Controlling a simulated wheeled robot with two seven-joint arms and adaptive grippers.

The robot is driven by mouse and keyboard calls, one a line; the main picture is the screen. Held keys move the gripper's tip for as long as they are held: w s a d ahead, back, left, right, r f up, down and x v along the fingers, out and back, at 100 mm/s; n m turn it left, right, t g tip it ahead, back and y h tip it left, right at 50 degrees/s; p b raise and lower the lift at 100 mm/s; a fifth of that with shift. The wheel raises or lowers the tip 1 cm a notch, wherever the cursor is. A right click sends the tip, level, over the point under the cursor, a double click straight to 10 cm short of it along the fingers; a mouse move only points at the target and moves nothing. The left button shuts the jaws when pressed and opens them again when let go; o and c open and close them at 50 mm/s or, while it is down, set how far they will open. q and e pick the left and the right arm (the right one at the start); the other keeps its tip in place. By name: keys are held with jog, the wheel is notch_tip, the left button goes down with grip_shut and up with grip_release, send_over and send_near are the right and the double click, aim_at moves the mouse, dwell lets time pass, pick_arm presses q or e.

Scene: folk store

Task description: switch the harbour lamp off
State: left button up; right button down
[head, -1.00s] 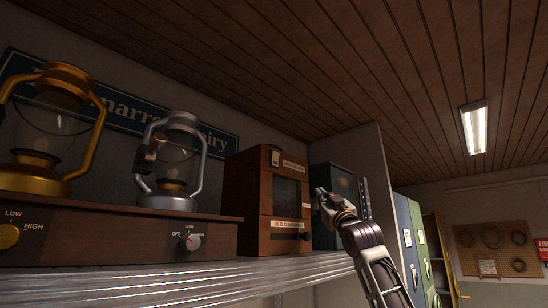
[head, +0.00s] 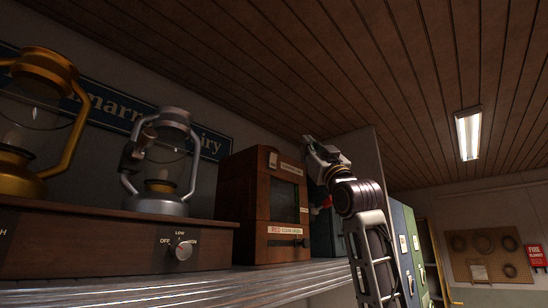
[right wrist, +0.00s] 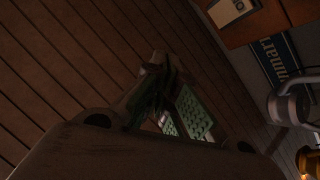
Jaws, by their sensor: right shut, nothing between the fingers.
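I cannot tell from the lettering which lantern is the harbour lamp. A silver lantern (head: 166,207) stands on a wooden base (head: 110,252) with a round knob (head: 183,252) marked OFF and LOW; its exact setting is unclear. A brass lantern (head: 68,166) stands at the left edge of the head view, its knob outside the frame. Both lanterns also show at the right of the right wrist view. My right gripper (head: 308,142) is shut and empty, raised near the upper right corner of the wooden cabinet, well right of the silver lantern. My left gripper is out of view.
The wooden cabinet (head: 236,192) carries a label reading RED CLEAR GREEN. A dark box stands behind my right arm, partly hidden. A ribbed metal shelf (head: 200,279) runs below. A blue sign (head: 108,118) hangs behind the lanterns. Space above the cabinet is open.

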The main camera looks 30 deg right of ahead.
jog(key=shift+w, duration=0.1)
jog(key=w+a+r+p, duration=0.1)
jog(key=w+a+p, duration=0.1)
jog(key=w, duration=0.6)
jog(key=shift+a, duration=0.7)
jog(key=shift+w+a+r, duration=0.1)
jog(key=shift+w+a, duration=0.2)
jog(key=shift+w, duration=0.4)
dwell(2.6)
jog(key=shift+s+d, duration=0.1)
jog(key=shift+s, duration=0.05)
jog(key=shift+s+d, duration=0.25)
jog(key=shift+s, duration=0.4)
jog(key=shift+s+d+f+b, duration=0.15)
jog(key=shift+s+d+b, duration=0.2)
jog(key=shift+s, duration=0.4)
jog(key=shift+s+d+f+b, duration=0.1)
jog(key=shift+s+d+b, duration=0.2)
jog(key=shift+s+b, duration=0.35)
jog(key=shift+s+d+f+b, duration=0.15)
jog(key=shift+s+d+b, duration=0.15)
jog(key=shift+s, duration=0.6)
